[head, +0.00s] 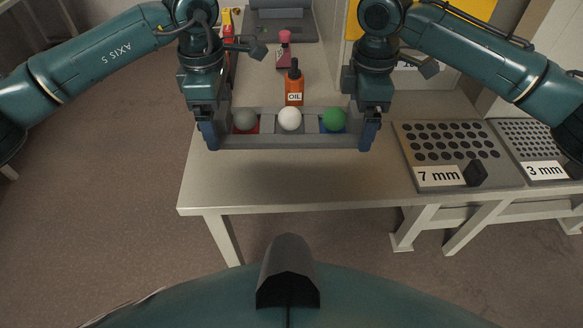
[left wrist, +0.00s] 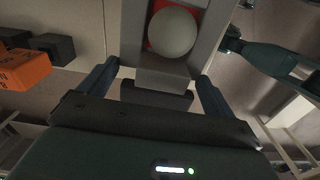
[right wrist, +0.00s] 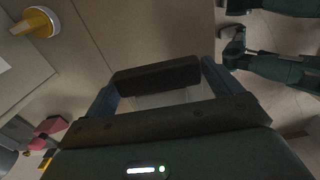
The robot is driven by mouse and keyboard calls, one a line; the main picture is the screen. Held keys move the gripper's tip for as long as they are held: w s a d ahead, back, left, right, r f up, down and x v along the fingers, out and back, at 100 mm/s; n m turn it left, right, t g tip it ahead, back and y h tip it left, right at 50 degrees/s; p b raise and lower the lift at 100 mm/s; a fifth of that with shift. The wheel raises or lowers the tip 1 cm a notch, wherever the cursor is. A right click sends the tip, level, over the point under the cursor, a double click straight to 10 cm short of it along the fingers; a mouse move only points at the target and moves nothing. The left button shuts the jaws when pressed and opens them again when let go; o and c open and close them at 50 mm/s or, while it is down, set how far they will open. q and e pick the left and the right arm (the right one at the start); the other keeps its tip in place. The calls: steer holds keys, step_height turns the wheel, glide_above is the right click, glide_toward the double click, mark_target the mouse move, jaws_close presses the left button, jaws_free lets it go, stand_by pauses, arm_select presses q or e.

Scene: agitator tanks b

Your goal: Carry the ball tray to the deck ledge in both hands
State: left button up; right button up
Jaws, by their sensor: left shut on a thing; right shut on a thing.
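The ball tray (head: 290,142) is a grey, long, shallow tray seen level in the head view. It holds a grey ball (head: 245,119) over red, a white ball (head: 289,119) and a green ball (head: 334,119) over blue. My left gripper (head: 209,135) is shut on its left end, and my right gripper (head: 369,135) on its right end. The left wrist view shows a dark handle (left wrist: 155,95) between the fingers; the right wrist view shows another dark handle (right wrist: 155,76). The tray appears over the bench; its height is unclear. I cannot identify the deck ledge.
An orange oil bottle (head: 294,87) stands just behind the tray on the pale bench (head: 290,186). A pink-capped bottle (head: 284,50) is further back. The 7 mm plate (head: 455,150) and 3 mm plate (head: 530,141) lie right. The bench's front strip is clear.

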mark_target(228, 161)
arm_select(q)
steer(key=shift+f+b, duration=1.25)
steer(key=shift+f, duration=0.7)
arm_select(e)
steer(key=shift+f, duration=1.95)
arm_select(q)
steer(key=shift+f, duration=0.1)
arm_select(e)
steer(key=shift+f, duration=0.1)
arm_select(q)
step_height(228, 161, down, 5)
steer(key=b, duration=0.5)
arm_select(e)
step_height(228, 161, down, 5)
steer(key=shift+r, duration=0.15)
arm_select(q)
steer(key=o, duration=1.1)
arm_select(e)
steer(key=o, duration=1.1)
arm_select(q)
steer(key=shift+o, duration=1.1)
steer(key=shift+r, duration=0.2)
arm_select(e)
steer(key=shift+o, duration=1)
